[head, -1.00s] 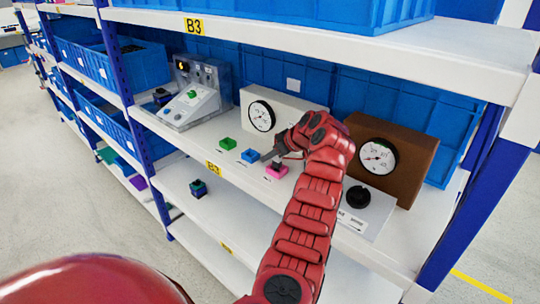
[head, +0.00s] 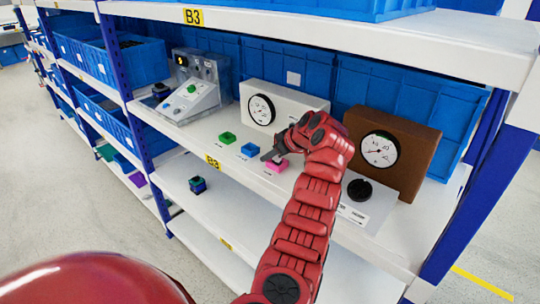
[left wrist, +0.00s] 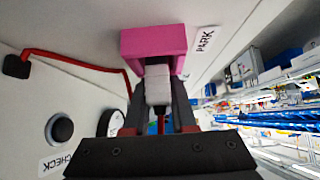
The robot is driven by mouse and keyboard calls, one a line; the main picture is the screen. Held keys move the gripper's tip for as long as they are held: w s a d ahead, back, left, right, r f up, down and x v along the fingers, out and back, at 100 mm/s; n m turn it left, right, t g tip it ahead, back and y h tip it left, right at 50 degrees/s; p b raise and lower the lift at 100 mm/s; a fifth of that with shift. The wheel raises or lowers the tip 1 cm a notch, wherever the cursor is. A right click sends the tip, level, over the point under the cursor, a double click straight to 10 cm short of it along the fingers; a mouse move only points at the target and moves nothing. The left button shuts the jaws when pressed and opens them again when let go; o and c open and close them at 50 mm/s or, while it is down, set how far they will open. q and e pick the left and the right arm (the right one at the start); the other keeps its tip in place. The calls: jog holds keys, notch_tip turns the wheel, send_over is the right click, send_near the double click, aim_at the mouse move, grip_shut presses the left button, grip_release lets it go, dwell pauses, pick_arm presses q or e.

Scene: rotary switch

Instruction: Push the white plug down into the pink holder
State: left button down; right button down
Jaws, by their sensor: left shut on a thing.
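The pink holder (head: 277,166) sits on the middle shelf near its front edge, right of a blue block. It shows large at the top of the left wrist view (left wrist: 153,42). My left gripper (head: 270,155) is just above the holder in the head view. In the left wrist view its dark fingers are shut on the white plug (left wrist: 158,90), whose far end is at the pink holder. How deep the plug sits is hidden. The plug is too small to make out in the head view. My right gripper is not in view.
A blue block (head: 250,149) and a green block (head: 227,138) stand left of the holder. A white gauge box (head: 285,98), a brown gauge box (head: 408,140) and a black knob (head: 359,189) are close by. A red cable (left wrist: 85,62) runs near the holder.

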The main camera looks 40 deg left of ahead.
pick_arm(q)
jog(key=c, duration=0.7)
grip_release()
jog(key=shift+f, duration=0.2)
jog(key=shift+o, duration=0.2)
jog(key=shift+d, duration=0.2)
jog(key=shift+d+r, duration=0.2)
jog(key=shift+r, duration=0.1)
jog(key=w+b+v, duration=0.1)
jog(key=b+v, duration=0.2)
jog(key=v, duration=1.3)
jog(key=shift+s+r, duration=0.4)
jog(key=shift+s, duration=0.05)
jog(key=shift+d, duration=0.1)
